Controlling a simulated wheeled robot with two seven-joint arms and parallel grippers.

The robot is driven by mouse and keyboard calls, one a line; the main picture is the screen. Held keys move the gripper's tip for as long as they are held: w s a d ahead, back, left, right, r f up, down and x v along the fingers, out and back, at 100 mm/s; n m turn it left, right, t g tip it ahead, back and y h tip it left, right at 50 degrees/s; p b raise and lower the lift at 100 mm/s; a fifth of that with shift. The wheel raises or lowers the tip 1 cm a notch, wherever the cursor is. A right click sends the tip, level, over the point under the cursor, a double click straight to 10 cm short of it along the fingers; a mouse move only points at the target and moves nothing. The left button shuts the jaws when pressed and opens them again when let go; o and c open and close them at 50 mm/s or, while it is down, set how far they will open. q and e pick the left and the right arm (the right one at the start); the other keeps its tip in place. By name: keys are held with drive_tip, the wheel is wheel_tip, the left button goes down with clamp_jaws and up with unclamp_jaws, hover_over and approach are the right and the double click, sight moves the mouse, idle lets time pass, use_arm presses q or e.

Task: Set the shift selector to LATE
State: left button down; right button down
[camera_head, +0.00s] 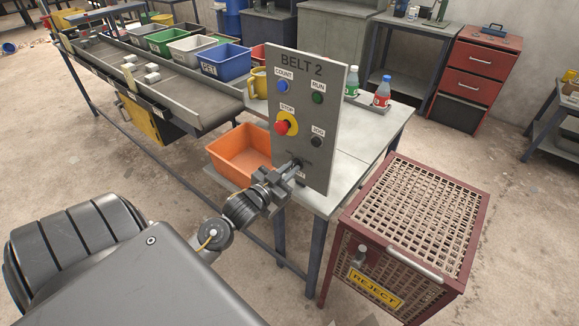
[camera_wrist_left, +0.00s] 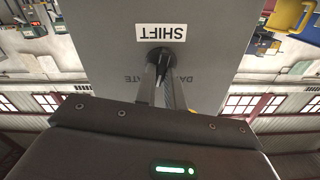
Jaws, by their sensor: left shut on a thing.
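The grey control panel (camera_head: 316,110), headed BELT 2, stands upright at the end of the bench. The dark shift selector (camera_head: 299,163) is low on its face; in the left wrist view the selector (camera_wrist_left: 160,56) sits beside a white SHIFT label (camera_wrist_left: 161,32), seen upside down. Faint lettering for DAY and LATE shows either side of the fingers, partly hidden. My left gripper (camera_head: 292,170) reaches the panel, and its fingers (camera_wrist_left: 163,78) are shut on the selector. The pointer's direction is hidden by the fingers. My right gripper is not in view.
Above the selector are a red STOP button (camera_head: 286,124), blue COUNT button (camera_head: 282,86), green RUN button (camera_head: 317,97) and black JOG button (camera_head: 316,142). An orange bin (camera_head: 238,153) lies left of the panel; a REJECT cage (camera_head: 405,235) stands at right.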

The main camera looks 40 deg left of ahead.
use_arm(q)
drive_tip(key=shift+d+m+p, duration=0.15)
drive_tip(key=shift+m+p, duration=0.6)
drive_tip(key=shift+m, duration=2.45)
drive_tip(key=c, duration=1.5)
unclamp_jaws()
